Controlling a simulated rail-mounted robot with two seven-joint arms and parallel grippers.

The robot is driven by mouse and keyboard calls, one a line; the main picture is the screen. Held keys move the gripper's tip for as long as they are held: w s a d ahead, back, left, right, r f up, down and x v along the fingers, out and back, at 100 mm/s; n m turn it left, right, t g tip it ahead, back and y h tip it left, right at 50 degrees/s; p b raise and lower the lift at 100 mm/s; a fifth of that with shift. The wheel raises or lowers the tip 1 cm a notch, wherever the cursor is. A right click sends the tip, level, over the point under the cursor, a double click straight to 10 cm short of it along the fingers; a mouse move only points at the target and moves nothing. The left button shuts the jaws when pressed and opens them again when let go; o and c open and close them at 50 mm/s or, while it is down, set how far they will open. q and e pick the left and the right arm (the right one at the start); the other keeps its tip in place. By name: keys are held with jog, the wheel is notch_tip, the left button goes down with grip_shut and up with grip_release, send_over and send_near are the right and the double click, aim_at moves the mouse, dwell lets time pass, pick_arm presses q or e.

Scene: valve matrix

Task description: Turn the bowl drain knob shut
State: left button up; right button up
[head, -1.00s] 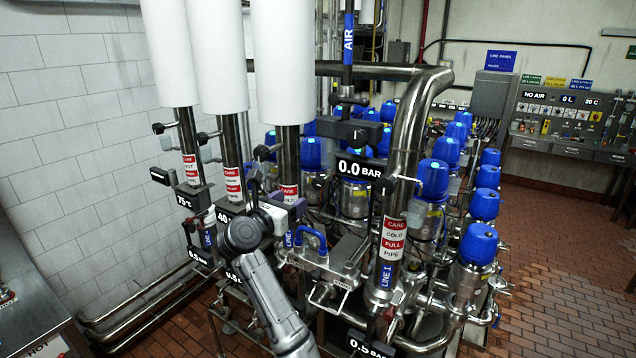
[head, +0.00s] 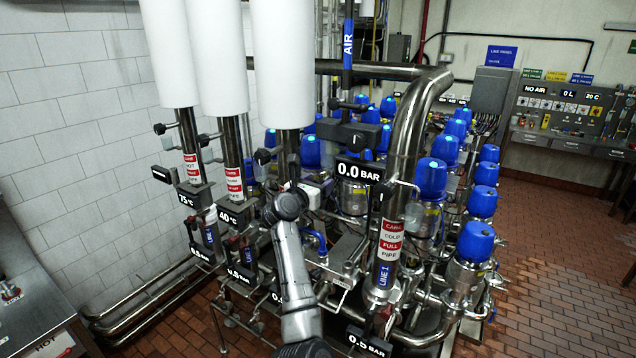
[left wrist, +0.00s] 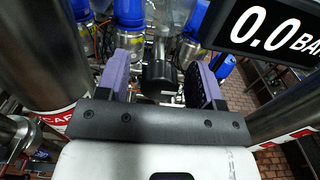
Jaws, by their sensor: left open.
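In the left wrist view, my left gripper (left wrist: 161,72) is open, with a purple-lined finger at each side. A dark cylindrical knob (left wrist: 160,76) shows in the gap between the fingers, apart from both in the picture. I cannot tell how far ahead of the fingertips it is, nor whether it is the bowl drain knob. In the head view, my left arm reaches up into the pipework, and its gripper (head: 318,188) is partly hidden beside the upright steel pipes. The knob is not clear there. My right gripper is not in view.
A thick steel pipe (head: 392,215) stands right of my left gripper, with a 0.0 BAR display (head: 358,171) near it. White-topped pipes (head: 281,60) stand close on the left. Blue-capped valves (head: 432,178) crowd behind. The brick floor at right is open.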

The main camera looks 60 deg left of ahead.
pick_arm(q)
jog(key=shift+w, duration=0.1)
jog(key=c, duration=0.9)
jog(key=shift+m, duration=0.4)
jog(key=m, duration=0.3)
jog(key=shift+p, duration=0.4)
jog(key=m, duration=0.9)
jog(key=shift+d+f+m, duration=0.1)
jog(key=shift+f+m, duration=0.05)
jog(key=shift+m, duration=0.25)
jog(key=m, duration=0.4)
jog(key=shift+m, duration=0.3)
